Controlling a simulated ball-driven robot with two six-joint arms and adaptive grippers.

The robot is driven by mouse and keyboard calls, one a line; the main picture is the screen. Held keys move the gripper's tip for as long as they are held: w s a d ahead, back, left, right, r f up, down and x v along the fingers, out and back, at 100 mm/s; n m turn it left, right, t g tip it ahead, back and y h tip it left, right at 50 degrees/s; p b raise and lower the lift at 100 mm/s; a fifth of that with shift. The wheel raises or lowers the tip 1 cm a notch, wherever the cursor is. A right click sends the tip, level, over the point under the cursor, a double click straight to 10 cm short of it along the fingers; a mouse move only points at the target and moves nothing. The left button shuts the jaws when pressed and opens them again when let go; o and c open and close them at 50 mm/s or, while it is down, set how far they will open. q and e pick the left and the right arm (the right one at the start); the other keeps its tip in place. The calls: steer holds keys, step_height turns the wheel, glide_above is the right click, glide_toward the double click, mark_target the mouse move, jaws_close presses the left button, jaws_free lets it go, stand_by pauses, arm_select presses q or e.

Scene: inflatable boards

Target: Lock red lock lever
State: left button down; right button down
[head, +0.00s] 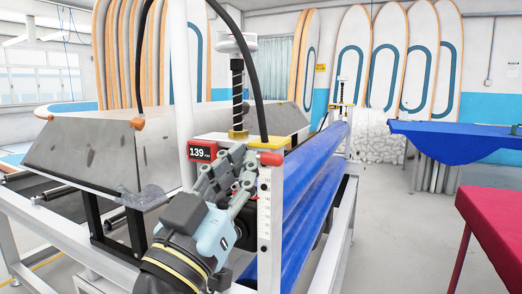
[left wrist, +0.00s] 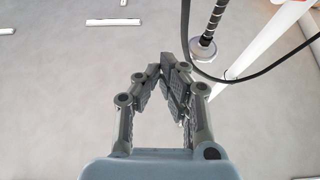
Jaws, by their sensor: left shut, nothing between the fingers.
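My left gripper (head: 238,155) is in front of the machine's end post, with its fingers pointing up and away. In the left wrist view its fingertips (left wrist: 163,72) meet with nothing held between them. A small red part (head: 236,186) shows just behind the fingers, mostly covered by them; it may be the red lock lever, but I cannot tell its position. My right gripper is not in view.
A red display reading 139 (head: 203,152) is left of the fingers. A threaded spindle (head: 238,85) and a black cable (head: 258,90) rise close by. Blue rollers (head: 318,180) run back on the right. A blue-covered table (head: 450,137) and a red table (head: 495,220) stand further right.

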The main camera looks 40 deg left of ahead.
arm_select(q)
step_height(320, 180, up, 5)
steer(key=p, duration=0.6)
glide_above(257, 156)
steer(key=s+d, duration=0.2)
steer(key=d, duration=0.2)
step_height(257, 156, down, 4)
steer(key=shift+w+a+f+b, duration=0.15)
steer(key=shift+f+b, duration=0.05)
steer(key=shift+b, duration=0.8)
